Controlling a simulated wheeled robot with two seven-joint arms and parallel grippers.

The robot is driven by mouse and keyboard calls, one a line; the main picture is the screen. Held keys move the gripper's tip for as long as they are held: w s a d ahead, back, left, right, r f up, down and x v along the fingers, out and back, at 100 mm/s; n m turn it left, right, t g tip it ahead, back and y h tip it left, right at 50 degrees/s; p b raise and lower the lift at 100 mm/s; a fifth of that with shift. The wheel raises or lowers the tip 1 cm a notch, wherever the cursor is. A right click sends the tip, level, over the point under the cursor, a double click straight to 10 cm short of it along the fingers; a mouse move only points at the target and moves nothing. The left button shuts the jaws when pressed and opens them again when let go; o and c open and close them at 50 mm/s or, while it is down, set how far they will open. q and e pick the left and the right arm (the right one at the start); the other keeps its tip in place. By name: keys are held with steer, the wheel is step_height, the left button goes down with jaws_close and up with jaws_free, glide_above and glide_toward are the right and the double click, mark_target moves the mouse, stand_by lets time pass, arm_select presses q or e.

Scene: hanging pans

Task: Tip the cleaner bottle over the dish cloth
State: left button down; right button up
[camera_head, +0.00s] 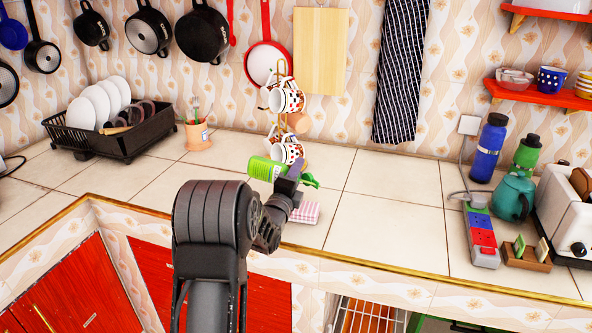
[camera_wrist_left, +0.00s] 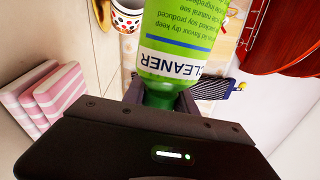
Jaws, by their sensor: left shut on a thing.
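The green cleaner bottle (camera_head: 262,168) is held in the air above the counter, tipped close to lying on its side. Its base points left and its green top (camera_head: 312,181) points right. My left gripper (camera_head: 287,181) is shut around its neck. In the left wrist view the bottle (camera_wrist_left: 185,35) fills the upper middle with its CLEANER label showing. The pink-and-white striped dish cloth (camera_head: 306,213) lies folded on the counter just below and right of the gripper, partly hidden by it. It also shows at the left of the left wrist view (camera_wrist_left: 65,90). My right gripper is not in view.
A mug stand with patterned mugs (camera_head: 286,102) stands close behind the bottle. A black dish rack (camera_head: 120,135) with plates and an orange utensil cup (camera_head: 197,135) are to the left. A power strip (camera_head: 481,240), blue bottle (camera_head: 488,150) and toaster (camera_head: 570,210) are right. The middle-right counter is clear.

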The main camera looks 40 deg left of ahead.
arm_select(q)
steer(key=shift+f+m+b, duration=0.35)
steer(key=shift+m+b, duration=0.05)
steer(key=shift+m, duration=0.6)
stand_by(0.3)
steer(key=r+n+b, duration=0.1)
steer(key=n, duration=0.2)
steer(key=shift+r, duration=0.1)
steer(key=shift+r+n+y, duration=0.3)
steer(key=shift+n, duration=0.5)
steer(key=shift+r, duration=0.1)
